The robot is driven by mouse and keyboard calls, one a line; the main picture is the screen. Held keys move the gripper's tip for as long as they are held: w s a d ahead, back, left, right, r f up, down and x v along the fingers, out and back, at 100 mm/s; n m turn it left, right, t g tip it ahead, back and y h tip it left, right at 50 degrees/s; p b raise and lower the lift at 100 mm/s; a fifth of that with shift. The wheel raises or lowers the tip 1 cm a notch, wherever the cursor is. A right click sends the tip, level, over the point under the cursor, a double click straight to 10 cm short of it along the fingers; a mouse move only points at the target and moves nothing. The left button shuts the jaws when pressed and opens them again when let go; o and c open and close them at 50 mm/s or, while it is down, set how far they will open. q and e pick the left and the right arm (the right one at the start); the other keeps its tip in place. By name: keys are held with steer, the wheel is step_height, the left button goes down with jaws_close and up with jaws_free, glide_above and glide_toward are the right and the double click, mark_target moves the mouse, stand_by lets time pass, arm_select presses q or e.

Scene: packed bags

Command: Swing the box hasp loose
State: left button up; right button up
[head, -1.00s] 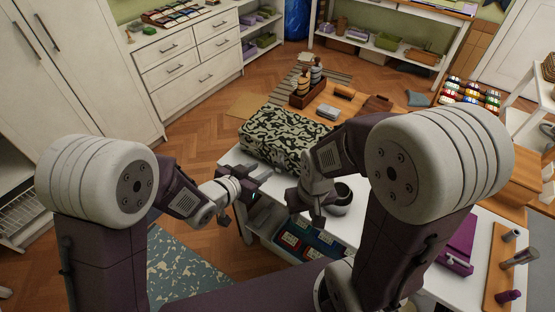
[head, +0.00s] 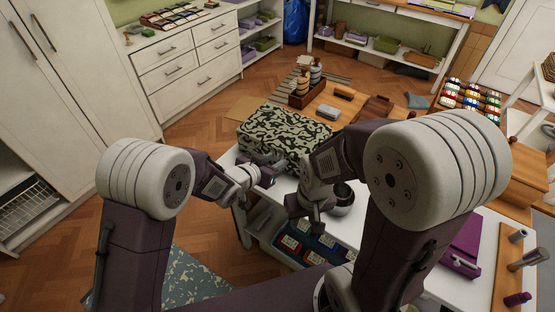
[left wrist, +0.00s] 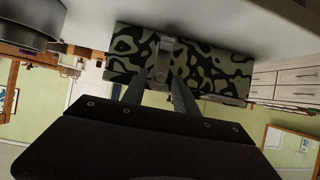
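The box (head: 285,133), covered in a black and pale green camouflage-like pattern, sits closed on the white table. Its metal hasp (left wrist: 166,48) shows on the front face in the left wrist view, where the box (left wrist: 215,65) appears upside down. My left gripper (head: 270,172) is at the front of the box. In the left wrist view its two fingers (left wrist: 161,76) are apart and point at the hasp, which lies between their tips; I cannot tell whether they touch it. My right gripper (head: 313,212) hangs in front of the box's right part, its fingers too unclear to read.
A dark round pot (head: 343,196) stands right of my right gripper and also shows in the left wrist view (left wrist: 28,24). A wooden caddy with bottles (head: 308,88) is behind the box. A purple case (head: 463,243) lies at the right. Colourful items fill the shelf below (head: 308,243).

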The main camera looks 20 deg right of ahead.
arm_select(q)
jaws_close()
steer(key=shift+s+a+f, duration=0.2)
steer(key=shift+s+a, duration=0.1)
steer(key=shift+a, duration=0.05)
steer(key=shift+s+a+f+b, duration=0.3)
steer(key=shift+f+b, duration=0.05)
steer(key=shift+b, duration=0.2)
